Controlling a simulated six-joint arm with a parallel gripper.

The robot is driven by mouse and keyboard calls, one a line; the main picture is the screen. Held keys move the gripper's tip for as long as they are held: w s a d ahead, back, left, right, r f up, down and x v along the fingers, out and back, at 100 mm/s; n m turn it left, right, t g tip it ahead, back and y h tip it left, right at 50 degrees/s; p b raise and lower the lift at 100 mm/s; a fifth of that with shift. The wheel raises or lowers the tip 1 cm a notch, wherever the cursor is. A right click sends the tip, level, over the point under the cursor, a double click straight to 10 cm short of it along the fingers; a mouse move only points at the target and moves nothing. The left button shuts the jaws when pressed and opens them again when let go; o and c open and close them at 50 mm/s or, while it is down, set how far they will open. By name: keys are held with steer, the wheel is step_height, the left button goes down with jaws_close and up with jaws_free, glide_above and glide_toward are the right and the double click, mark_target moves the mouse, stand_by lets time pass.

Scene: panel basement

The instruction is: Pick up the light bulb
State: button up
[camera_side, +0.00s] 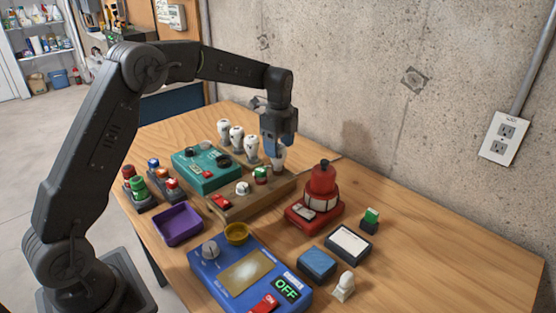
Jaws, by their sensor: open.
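My gripper (275,148) points down over the back of the wooden board (248,207), with its jaws open. A white bulb (278,160) is right below the fingertips, at the right end of a row. I cannot tell whether the fingers reach around it. More white bulbs, left (223,128), middle (237,135) and right (251,145), stand upright in the same row to the left of my gripper. Their lower ends are partly hidden by the teal box.
A teal box (192,173) stands left of the board, and a red beacon (321,181) stands to the right. In front are a purple tray (177,223), a blue panel (213,274) reading OFF and a small white object (345,284).

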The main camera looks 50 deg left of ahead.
steer(key=f, duration=0.4)
steer(key=shift+a, duration=0.2)
steer(key=shift+c, duration=0.3)
steer(key=c, duration=0.6)
